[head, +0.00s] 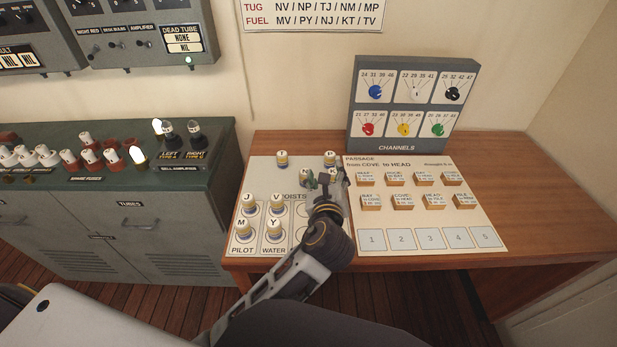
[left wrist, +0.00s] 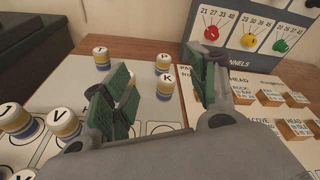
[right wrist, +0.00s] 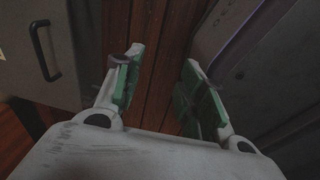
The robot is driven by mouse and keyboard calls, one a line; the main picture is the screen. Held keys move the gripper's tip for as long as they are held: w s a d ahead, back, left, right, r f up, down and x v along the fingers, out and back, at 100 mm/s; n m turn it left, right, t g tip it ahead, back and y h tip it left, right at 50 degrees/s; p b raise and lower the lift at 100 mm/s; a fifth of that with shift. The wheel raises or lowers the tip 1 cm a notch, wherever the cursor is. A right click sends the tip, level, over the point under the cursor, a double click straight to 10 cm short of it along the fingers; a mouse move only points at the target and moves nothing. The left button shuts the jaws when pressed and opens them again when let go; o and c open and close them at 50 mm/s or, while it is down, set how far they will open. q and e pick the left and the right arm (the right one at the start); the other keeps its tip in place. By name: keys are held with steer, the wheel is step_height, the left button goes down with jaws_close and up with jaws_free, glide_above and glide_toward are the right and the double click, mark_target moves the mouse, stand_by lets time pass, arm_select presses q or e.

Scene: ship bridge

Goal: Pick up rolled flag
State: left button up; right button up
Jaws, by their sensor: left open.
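The rolled flags are short upright cylinders with lettered white tops and coloured bands, standing on a pale board (head: 268,173). Flag T (head: 282,158) and flag P (head: 330,157) are at the back. Flags J (head: 248,203), V (head: 277,203), M (head: 242,228) and Y (head: 273,230) are at the front left. My left gripper (head: 328,181) is open over the board by flags N and K, partly covering them. In the left wrist view, flag P (left wrist: 163,61) and flag K (left wrist: 163,89) show between its green-padded fingers. My right gripper (right wrist: 160,80) is open and empty above the floor.
A passage sheet (head: 430,220) with several small wooden blocks lies right of the flag board. The grey channels box (head: 413,105) with coloured knobs stands behind it. A green-topped cabinet (head: 75,190) with fuses and lamps is at left. The desk's right end (head: 525,170) is clear.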

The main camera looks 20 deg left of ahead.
arm_select(q)
steer(key=s+a+f+m+g, duration=0.1)
steer(key=f, duration=0.1)
steer(key=s+a+f+m+g+y, duration=0.1)
steer(key=a+f+m, duration=0.1)
steer(key=shift+s+a+g+y, duration=0.1)
steer(key=shift+s+g+y, duration=0.1)
steer(key=shift+g+y, duration=0.15)
arm_select(e)
steer(key=shift+w+a+t, duration=0.1)
steer(key=shift+w+t, duration=0.2)
steer(key=shift+w, duration=0.35)
arm_select(q)
steer(key=shift+r, duration=0.1)
steer(key=x, duration=0.7)
steer(key=shift+b, duration=0.35)
steer(key=shift+x, duration=0.75)
steer(key=shift+w, duration=0.1)
arm_select(e)
steer(key=shift+w+f, duration=0.15)
steer(key=shift+w, duration=0.6)
